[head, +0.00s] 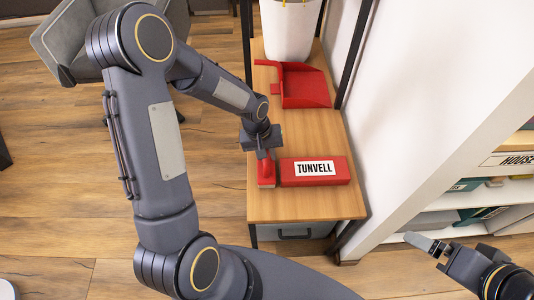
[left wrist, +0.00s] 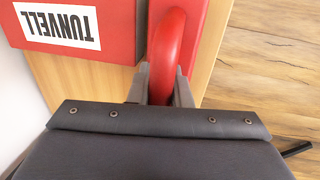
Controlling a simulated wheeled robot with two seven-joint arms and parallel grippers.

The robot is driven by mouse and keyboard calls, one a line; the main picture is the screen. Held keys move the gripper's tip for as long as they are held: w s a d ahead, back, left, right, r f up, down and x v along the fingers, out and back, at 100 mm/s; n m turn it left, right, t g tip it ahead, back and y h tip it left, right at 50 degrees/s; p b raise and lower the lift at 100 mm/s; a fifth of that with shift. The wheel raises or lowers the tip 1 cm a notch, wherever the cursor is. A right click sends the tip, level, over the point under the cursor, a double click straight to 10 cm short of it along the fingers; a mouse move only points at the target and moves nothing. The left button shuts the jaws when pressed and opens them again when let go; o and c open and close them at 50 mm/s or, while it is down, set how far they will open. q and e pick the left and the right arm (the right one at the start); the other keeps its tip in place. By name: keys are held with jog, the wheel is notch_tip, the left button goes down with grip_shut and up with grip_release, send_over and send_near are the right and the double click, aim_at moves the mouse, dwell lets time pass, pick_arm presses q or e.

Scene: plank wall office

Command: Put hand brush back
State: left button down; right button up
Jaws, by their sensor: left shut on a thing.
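The red hand brush (head: 266,174) is upright or nearly so at the left edge of the wooden shelf top (head: 290,208), just left of a red box labelled TUNVELL (head: 314,171). My left gripper (head: 263,154) is over it, shut on its rounded red handle. In the left wrist view the handle (left wrist: 167,42) passes between the fingers (left wrist: 160,88), beside the red box (left wrist: 75,28). Whether the brush touches the shelf is unclear. My right gripper (head: 428,244) is at the lower right, away from the shelf; its opening is unclear.
A red dustpan (head: 304,86) lies further back on the shelf top, before a white bin (head: 289,30). Dark posts and a white wall (head: 400,110) bound the right side. A white bookcase (head: 470,200) stands at right. Open wooden floor lies left.

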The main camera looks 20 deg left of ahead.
pick_arm(q)
jog(key=shift+f, duration=0.1)
jog(key=c, duration=1.3)
grip_release()
jog(key=shift+c, duration=0.2)
jog(key=shift+s, duration=0.1)
jog(key=shift+r, duration=0.3)
notch_tip(320, 180, up, 11)
jog(key=a+p, duration=0.2)
jog(key=p, duration=0.1)
jog(key=s+d+r+m+t+h, duration=0.1)
jog(key=s+r+t, duration=0.1)
jog(key=s+r, duration=0.4)
jog(key=s+d+r+m+t, duration=0.1)
jog(key=s+r, duration=0.5)
jog(key=s, duration=0.8)
jog(key=shift+m+t+h, duration=0.4)
jog(key=shift+m+t, duration=0.4)
